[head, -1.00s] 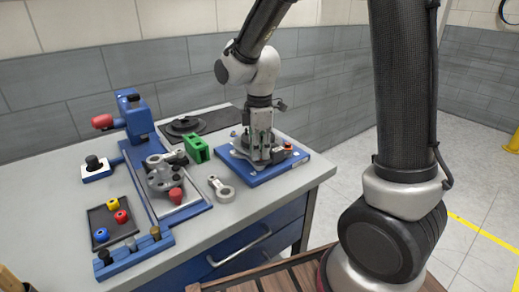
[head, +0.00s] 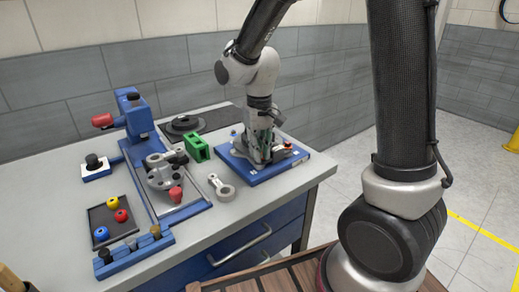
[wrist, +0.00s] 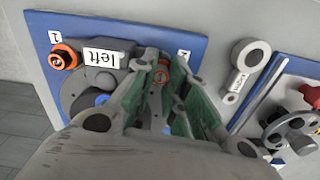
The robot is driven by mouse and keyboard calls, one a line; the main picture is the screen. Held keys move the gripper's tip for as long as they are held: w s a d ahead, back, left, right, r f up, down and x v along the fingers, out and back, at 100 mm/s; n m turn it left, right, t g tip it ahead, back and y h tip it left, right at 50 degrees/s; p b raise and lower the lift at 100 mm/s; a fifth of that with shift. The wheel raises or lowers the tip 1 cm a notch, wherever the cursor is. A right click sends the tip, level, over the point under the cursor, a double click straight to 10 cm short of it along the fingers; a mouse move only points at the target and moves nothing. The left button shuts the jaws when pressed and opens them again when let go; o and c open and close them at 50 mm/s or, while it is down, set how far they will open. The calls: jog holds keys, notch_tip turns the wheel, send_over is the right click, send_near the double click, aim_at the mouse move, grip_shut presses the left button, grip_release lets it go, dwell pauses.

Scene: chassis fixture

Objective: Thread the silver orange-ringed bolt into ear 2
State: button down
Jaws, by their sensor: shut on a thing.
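My gripper (wrist: 165,72) is shut, its fingertips around an orange-ringed bolt (wrist: 162,77) at the right-hand ear of the grey chassis part (wrist: 78,92). The fingers hide most of this bolt and ear, so I cannot tell how deep it sits. A small label (wrist: 183,54) beside that ear is too small to read surely. Another orange-ringed piece (wrist: 64,57) sits at the left ear in the wrist view. The chassis part bears a "left" label and lies on a blue base (wrist: 190,22). In the head view my gripper (head: 262,155) stands upright over the blue base (head: 250,178).
A grey link (head: 221,188) lies loose left of the base. A green block (head: 197,148) and a blue fixture (head: 138,115) with a grey part stand further left. A dark tray (head: 95,218) holds red, yellow and blue pieces. The bench's front right is clear.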

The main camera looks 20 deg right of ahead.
jog(key=c, duration=1.4)
grip_release()
jog(key=shift+s+f, duration=0.2)
jog(key=shift+o, duration=0.2)
jog(key=shift+w, duration=0.1)
jog(key=shift+r, duration=0.15)
jog(key=shift+w+r, duration=0.1)
jog(key=shift+r, duration=1.1)
